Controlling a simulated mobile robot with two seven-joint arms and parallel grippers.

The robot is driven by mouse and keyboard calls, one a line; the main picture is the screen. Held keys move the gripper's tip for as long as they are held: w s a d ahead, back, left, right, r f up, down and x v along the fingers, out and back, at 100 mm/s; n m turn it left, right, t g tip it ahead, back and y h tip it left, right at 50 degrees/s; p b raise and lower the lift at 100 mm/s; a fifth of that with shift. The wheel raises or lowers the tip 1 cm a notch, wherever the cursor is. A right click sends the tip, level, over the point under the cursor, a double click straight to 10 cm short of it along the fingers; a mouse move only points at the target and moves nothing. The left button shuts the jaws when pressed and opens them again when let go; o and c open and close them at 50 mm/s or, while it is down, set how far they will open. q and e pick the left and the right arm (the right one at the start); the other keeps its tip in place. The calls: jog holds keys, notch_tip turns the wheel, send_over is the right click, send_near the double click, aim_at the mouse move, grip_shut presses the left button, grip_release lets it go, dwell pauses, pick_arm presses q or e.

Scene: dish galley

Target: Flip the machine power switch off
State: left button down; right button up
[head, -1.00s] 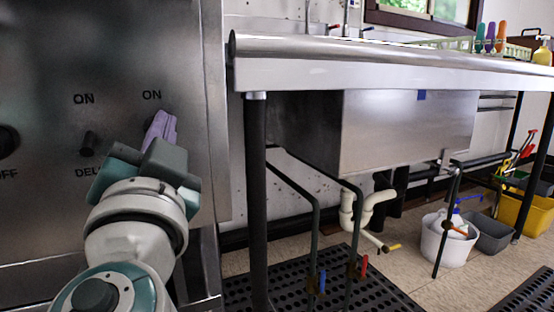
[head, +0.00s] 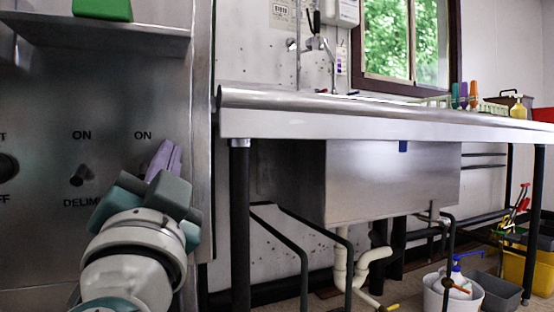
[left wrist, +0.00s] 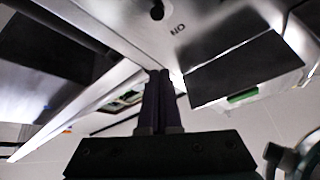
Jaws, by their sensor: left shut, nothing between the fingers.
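The steel machine panel (head: 45,235) fills the left of the head view. It bears a small black switch (head: 80,174) between the words ON and DELIME. A second ON label (head: 143,135) stands to its right; the switch under it is mostly hidden behind my gripper, so its position cannot be told. My left gripper (head: 168,150) has its purple fingers shut and empty just right of and below that label; contact with the panel cannot be told. In the left wrist view, the shut fingers (left wrist: 158,90) point toward the panel, where a dark knob (left wrist: 157,10) shows beside an upside-down ON. My right gripper is not in view.
A round black knob (head: 8,167) sits at the panel's left edge. A shelf (head: 110,35) with a green object (head: 102,9) juts out above. A steel sink counter (head: 400,120) with legs and pipes stands close to the right. Buckets (head: 450,292) stand on the floor.

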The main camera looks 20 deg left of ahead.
pick_arm(q)
jog(key=s+d+f, duration=0.2)
jog(key=s+f, duration=0.3)
jog(key=shift+d+b, duration=0.3)
jog(key=shift+b, duration=0.15)
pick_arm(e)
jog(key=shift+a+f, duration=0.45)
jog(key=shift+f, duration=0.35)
pick_arm(q)
jog(key=shift+w+a, duration=0.1)
jog(key=shift+a, duration=0.05)
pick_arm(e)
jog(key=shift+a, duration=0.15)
pick_arm(q)
jog(key=shift+r, duration=0.1)
